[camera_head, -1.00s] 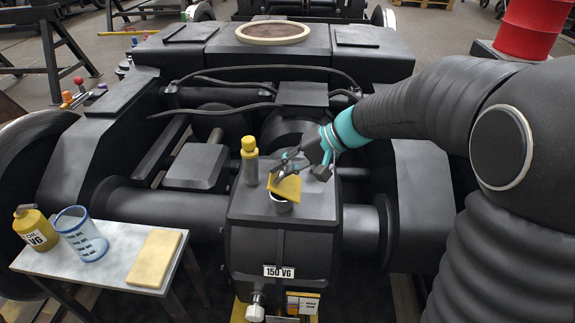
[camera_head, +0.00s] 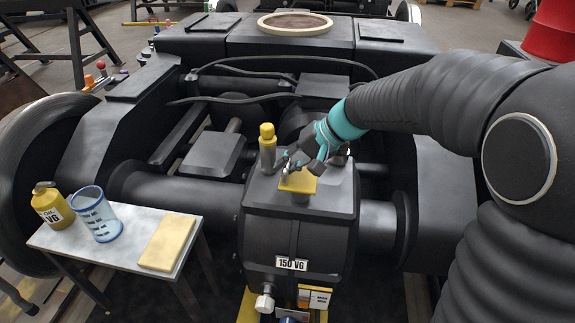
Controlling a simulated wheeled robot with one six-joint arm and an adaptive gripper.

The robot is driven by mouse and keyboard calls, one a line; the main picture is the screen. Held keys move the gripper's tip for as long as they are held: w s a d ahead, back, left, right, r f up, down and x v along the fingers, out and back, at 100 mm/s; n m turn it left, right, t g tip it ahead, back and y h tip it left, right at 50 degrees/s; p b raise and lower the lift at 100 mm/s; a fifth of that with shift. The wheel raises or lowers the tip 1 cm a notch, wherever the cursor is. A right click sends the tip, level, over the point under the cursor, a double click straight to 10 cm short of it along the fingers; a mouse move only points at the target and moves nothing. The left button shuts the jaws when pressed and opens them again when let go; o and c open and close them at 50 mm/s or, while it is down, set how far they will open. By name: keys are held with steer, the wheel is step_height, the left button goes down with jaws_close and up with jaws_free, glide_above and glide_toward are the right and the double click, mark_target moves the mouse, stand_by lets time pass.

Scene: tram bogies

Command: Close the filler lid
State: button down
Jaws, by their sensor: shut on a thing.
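The yellow filler lid (camera_head: 297,183) is a square plate over the filler neck (camera_head: 301,198) on top of the dark gearbox housing (camera_head: 297,232). The lid looks nearly flat. The short grey neck shows just below its front edge, and I cannot tell whether the lid touches the rim all round. My gripper (camera_head: 288,170) comes in from the upper right and is shut on the filler lid at its back left edge. The fingers hide part of that edge and the hinge area.
A yellow-capped cylinder (camera_head: 267,148) stands close left of my gripper. A side table (camera_head: 125,254) at left holds a yellow oil can (camera_head: 52,207), a clear blue measuring jug (camera_head: 97,215) and a tan pad (camera_head: 167,242). Hoses (camera_head: 235,98) cross the frame behind.

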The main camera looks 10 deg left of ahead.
stand_by(0.3)
steer(key=c, duration=1.2)
jaws_free()
steer(key=v, duration=1.2)
